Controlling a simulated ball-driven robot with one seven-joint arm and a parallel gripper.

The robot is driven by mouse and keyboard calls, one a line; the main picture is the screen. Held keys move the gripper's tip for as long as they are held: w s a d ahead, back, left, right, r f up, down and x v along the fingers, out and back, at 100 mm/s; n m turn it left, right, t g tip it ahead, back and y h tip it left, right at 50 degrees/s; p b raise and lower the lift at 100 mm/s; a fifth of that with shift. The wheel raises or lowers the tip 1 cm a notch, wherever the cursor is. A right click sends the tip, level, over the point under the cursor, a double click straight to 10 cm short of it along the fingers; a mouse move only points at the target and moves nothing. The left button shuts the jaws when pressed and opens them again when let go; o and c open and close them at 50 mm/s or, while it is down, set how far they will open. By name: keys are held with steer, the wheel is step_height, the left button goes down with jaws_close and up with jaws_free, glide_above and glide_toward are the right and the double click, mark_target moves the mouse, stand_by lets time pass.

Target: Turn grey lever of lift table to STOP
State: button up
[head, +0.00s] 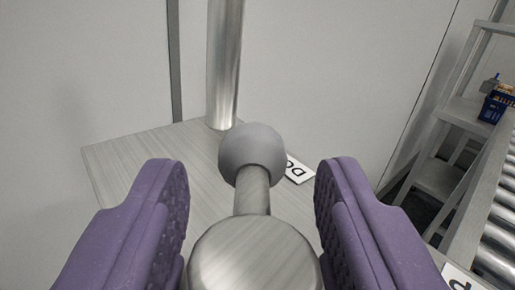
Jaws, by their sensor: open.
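The grey lever shows a round grey knob (252,150) on a short metal shaft (252,192), which rises from a round metal hub (254,258). My gripper (250,190) is open, with one purple ribbed finger on each side of the lever. Gaps show between both fingers and the knob, and the fingers do not appear to touch it. A white label (298,170) behind the knob is partly hidden; only the letters "DO" can be read. No STOP label shows in this view.
A flat metal plate (125,160) lies behind the lever, with an upright metal post (224,65) on it. Pale wall panels (320,60) stand behind. At the right are a roller conveyor (500,235), a rack (450,150) and a dark blue box (497,104).

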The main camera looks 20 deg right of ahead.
steer(key=shift+w+d, duration=0.1)
steer(key=shift+w, duration=0.2)
steer(key=shift+c, duration=0.5)
jaws_close()
